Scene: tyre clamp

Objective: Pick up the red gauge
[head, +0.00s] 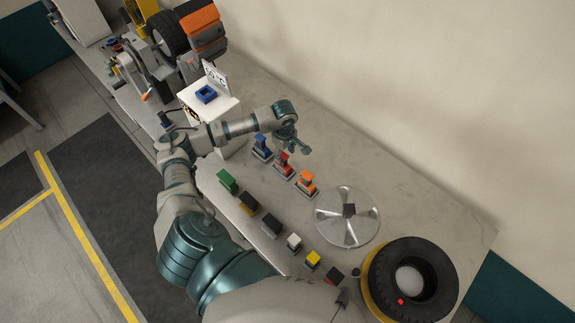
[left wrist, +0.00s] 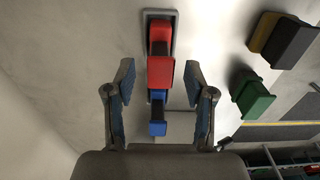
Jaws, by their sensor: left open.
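The red gauge (head: 283,168) stands upright in a dark holder on the grey bench, between the blue gauge (head: 262,147) and the orange gauge (head: 307,181). My left gripper (head: 291,149) is open and empty, just above the red gauge, and partly covers it in the head view. In the left wrist view the red gauge (left wrist: 161,72) shows between and beyond the spread fingers of my left gripper (left wrist: 163,88). The blue gauge (left wrist: 157,118) lies behind it there. I see no contact between the fingers and the red gauge. My right gripper is not in view.
A row of coloured blocks, with a green block (head: 227,181) at one end, stands along the bench front. A silver disc (head: 347,216) and a tyre (head: 437,275) are to the right. A white box (head: 222,104) with a blue part on top stands to the left.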

